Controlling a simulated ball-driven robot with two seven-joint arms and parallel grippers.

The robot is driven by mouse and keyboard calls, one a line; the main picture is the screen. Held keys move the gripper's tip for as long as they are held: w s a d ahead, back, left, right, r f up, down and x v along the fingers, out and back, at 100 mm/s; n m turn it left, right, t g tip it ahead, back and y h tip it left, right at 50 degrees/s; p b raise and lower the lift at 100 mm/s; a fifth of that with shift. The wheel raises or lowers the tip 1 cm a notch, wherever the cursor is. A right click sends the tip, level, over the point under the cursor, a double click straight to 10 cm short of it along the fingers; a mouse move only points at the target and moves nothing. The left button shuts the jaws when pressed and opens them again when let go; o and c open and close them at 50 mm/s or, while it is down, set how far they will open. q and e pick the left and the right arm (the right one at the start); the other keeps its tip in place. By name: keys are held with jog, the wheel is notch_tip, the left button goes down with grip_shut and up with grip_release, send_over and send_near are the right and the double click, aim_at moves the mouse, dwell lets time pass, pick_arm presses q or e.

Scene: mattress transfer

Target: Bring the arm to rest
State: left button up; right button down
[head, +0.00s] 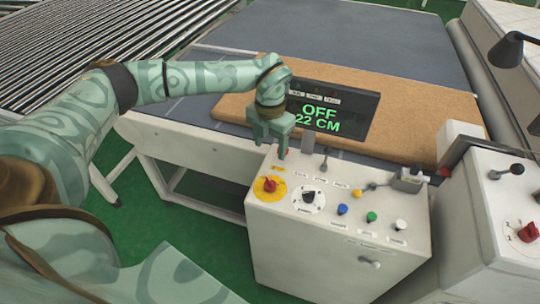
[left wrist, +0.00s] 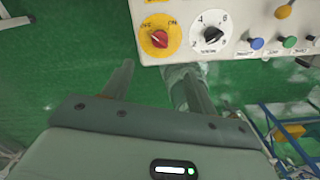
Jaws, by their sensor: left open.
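My left arm reaches in from the left of the head view, and its gripper (head: 282,150) hangs over the back left edge of the white control panel (head: 310,235). In the left wrist view the gripper (left wrist: 158,82) is open, its two fingers apart with nothing between them but green floor. The panel's red switch on a yellow disc (head: 269,184) is just below the gripper in the head view and ahead of the fingers in the left wrist view (left wrist: 159,38). My right gripper does not show.
A dark display (head: 330,108) reading "OFF 22 CM" stands behind the panel. A tan mattress (head: 420,115) lies on the grey table beyond. The panel carries a black dial (head: 308,196) and several coloured buttons. Rollers (head: 90,40) are at the upper left. A second console (head: 500,220) stands right.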

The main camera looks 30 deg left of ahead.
pick_arm(q)
jog(key=shift+r, duration=0.35)
